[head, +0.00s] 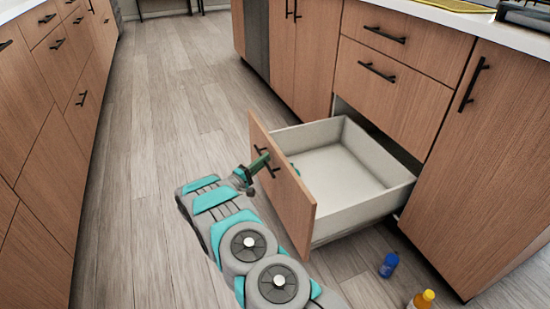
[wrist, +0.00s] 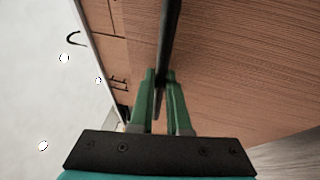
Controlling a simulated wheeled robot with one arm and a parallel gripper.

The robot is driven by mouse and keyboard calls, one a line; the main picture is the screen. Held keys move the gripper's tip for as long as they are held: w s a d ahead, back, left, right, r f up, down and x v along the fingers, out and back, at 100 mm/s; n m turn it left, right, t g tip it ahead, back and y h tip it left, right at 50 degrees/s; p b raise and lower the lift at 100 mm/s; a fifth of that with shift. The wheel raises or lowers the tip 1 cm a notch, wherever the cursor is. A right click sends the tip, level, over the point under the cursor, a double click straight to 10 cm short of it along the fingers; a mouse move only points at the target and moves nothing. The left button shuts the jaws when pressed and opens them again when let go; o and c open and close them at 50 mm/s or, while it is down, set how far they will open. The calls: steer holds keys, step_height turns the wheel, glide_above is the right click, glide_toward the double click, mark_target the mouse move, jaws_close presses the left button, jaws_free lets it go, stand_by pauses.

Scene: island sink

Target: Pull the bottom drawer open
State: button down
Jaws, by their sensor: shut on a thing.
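The bottom drawer (head: 345,165) stands pulled out from the island cabinet in the head view. Its inside is white and looks empty. Its wooden front (head: 290,195) faces left, with a dark bar handle (head: 266,163) on it. My gripper (head: 262,161) is at this handle, at the outer side of the front. In the wrist view, the green fingers of my gripper (wrist: 160,85) are shut on the dark handle bar (wrist: 171,40), with the wood front behind it. The fingertips are small and partly hidden in the head view.
A blue bottle (head: 389,264) and a yellow-orange bottle (head: 422,299) stand on the floor right of the drawer. Two closed drawers (head: 390,90) are above. Another row of cabinets (head: 45,110) lines the left. The wooden floor (head: 165,75) between the rows is clear.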

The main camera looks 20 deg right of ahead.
steer(key=shift+a, duration=0.6)
steer(key=c, duration=1.2)
jaws_free()
steer(key=shift+o, duration=0.2)
steer(key=v, duration=0.7)
steer(key=shift+s+a+f, duration=0.15)
steer(key=shift+s+a, duration=0.1)
steer(key=shift+a, duration=0.05)
